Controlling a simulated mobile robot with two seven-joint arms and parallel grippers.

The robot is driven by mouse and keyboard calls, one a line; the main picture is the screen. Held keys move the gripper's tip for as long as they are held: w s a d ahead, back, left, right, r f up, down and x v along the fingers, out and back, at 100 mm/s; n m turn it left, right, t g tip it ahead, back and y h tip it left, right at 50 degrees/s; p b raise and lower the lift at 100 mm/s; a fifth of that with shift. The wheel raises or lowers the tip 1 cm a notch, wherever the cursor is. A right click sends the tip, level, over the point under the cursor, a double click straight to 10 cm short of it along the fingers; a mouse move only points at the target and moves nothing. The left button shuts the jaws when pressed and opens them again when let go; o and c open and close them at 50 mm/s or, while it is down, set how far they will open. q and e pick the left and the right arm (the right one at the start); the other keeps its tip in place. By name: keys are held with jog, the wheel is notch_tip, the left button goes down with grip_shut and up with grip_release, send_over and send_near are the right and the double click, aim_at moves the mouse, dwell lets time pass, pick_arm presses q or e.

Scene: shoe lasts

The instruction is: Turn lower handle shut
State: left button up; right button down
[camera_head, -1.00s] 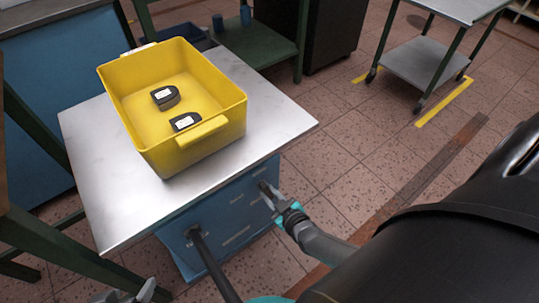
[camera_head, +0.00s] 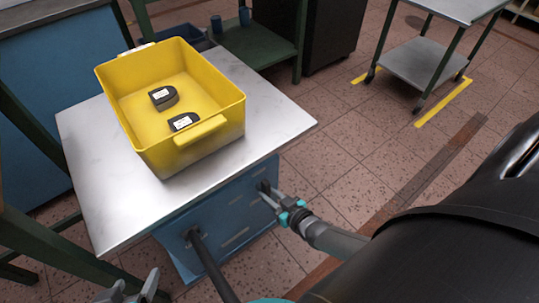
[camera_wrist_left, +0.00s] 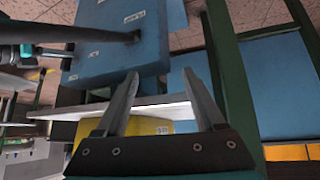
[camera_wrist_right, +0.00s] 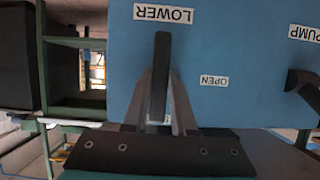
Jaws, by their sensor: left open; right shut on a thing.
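The lower handle (camera_wrist_right: 161,75) is a dark bar on the blue cabinet (camera_head: 225,220) under the steel-topped table. In the right wrist view it appears upright, beside the upside-down LOWER label (camera_wrist_right: 163,14). My right gripper (camera_head: 266,192) is shut on this handle, its fingers on both sides of the bar in the right wrist view (camera_wrist_right: 160,92). An OPEN label (camera_wrist_right: 214,81) is to the right of the bar; another label is mostly hidden behind the fingers. My left gripper (camera_head: 128,290) is open and empty at the lower left, also seen in the left wrist view (camera_wrist_left: 162,85).
A long dark pump lever (camera_head: 210,262) sticks out of the cabinet left of my right gripper; a PUMP label (camera_wrist_right: 304,33) is above it in the right wrist view. A yellow bin (camera_head: 215,130) with two dark blocks stands on the steel tabletop (camera_head: 275,120).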

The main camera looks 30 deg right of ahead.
jog(key=c, duration=0.7)
grip_release()
jog(key=shift+s+r, duration=0.15)
jog(key=shift+s, duration=0.15)
pick_arm(q)
jog(key=s+a+g+y+p, duration=0.2)
jog(key=s+a+g, duration=0.1)
pick_arm(e)
jog(key=shift+v, duration=1.2)
pick_arm(q)
notch_tip(320, 180, down, 10)
jog(key=s+a+g+p, duration=0.1)
jog(key=s+g+p, duration=0.1)
jog(key=p, duration=0.3)
jog(key=shift+s+f, duration=0.15)
jog(key=shift+f, duration=0.05)
pick_arm(e)
send_near(269, 194)
jog(key=shift+v, duration=2.95)
jog(key=shift+a, duration=0.15)
